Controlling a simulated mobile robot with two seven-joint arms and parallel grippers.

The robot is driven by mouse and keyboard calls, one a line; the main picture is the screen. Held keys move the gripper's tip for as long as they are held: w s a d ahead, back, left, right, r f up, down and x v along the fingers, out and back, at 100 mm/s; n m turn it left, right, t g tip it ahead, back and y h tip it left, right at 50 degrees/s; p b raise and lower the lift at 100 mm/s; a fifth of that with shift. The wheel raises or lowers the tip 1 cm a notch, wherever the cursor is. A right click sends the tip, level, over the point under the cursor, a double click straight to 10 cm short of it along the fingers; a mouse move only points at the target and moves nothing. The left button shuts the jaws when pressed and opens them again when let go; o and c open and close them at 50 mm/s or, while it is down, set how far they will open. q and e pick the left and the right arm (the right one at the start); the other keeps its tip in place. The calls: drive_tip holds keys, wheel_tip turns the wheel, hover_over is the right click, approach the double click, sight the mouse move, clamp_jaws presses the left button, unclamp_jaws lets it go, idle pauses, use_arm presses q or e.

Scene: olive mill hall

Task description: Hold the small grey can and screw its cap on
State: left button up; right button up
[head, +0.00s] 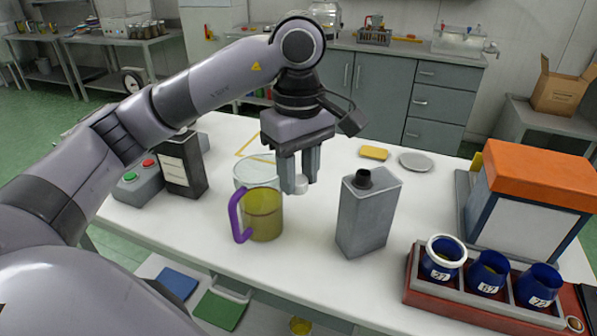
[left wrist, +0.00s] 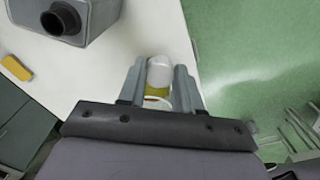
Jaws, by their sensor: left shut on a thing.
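The small grey can (head: 365,220) stands upright on the white table, its dark neck (head: 363,178) bare on top. In the left wrist view the can (left wrist: 95,12) shows at the upper left. My left gripper (head: 298,184) is shut on a small white cap (head: 301,187), left of the can and apart from it, above the table. The cap (left wrist: 160,72) also shows between the fingers in the left wrist view. No gripper touches the can. My right gripper is in neither view.
A yellow-green jug (head: 263,218) with a purple handle stands just below the left gripper, before a clear bowl (head: 252,168). A rack (head: 470,300) with numbered blue cups stands right of the can. A yellow block (head: 374,152) and grey disc (head: 416,162) lie behind.

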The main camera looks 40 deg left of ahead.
use_arm(q)
drive_tip(key=d+f+m, duration=0.4)
drive_tip(key=f+m, duration=0.8)
drive_tip(key=m, duration=0.2)
drive_tip(key=shift+d+f, duration=0.25)
drive_tip(key=shift+d, duration=0.05)
